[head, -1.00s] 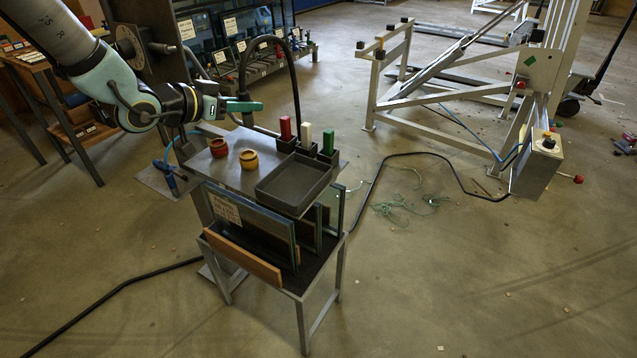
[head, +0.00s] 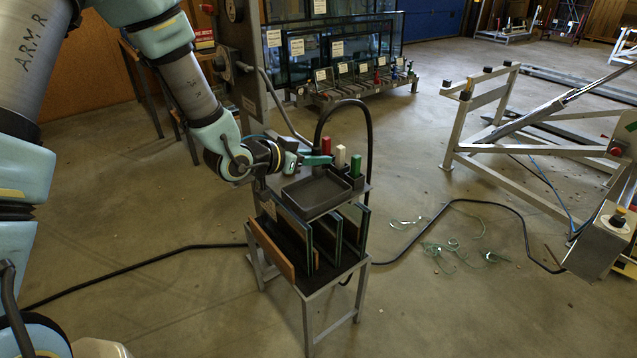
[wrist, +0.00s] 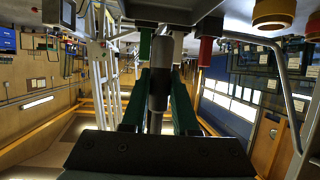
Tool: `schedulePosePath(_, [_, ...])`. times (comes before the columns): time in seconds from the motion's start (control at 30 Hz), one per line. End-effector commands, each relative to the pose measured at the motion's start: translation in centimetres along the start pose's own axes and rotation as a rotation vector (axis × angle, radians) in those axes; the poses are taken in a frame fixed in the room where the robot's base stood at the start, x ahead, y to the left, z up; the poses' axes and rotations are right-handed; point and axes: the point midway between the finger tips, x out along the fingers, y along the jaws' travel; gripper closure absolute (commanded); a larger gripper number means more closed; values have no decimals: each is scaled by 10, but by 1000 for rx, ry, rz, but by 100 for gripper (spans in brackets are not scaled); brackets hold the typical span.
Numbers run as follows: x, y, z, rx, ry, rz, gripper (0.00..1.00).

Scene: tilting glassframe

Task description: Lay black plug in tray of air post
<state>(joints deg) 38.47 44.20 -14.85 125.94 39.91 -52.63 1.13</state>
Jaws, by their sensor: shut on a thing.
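My gripper (head: 320,160) is at the back of the air post's top plate, beside the red block. In the wrist view, which is upside down, its green fingers are shut on a dark upright cylinder, the black plug (wrist: 159,88). A thin stem continues from it. The empty dark tray (head: 317,209) lies in front of the gripper on the air post.
Red (head: 326,146), white (head: 340,157) and green (head: 356,166) blocks stand along the tray's back edge, close to the gripper. Glass panes (head: 326,243) stand in the rack below. Two yellow-brown cups, one here (wrist: 273,12), show in the wrist view. A metal frame (head: 480,110) stands right.

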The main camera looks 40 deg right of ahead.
Motion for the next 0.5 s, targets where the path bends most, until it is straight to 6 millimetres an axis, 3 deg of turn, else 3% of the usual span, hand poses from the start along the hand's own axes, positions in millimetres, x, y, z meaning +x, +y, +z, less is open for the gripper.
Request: schedulePosePath(0.5, [21, 0, 52, 0, 0, 1, 100])
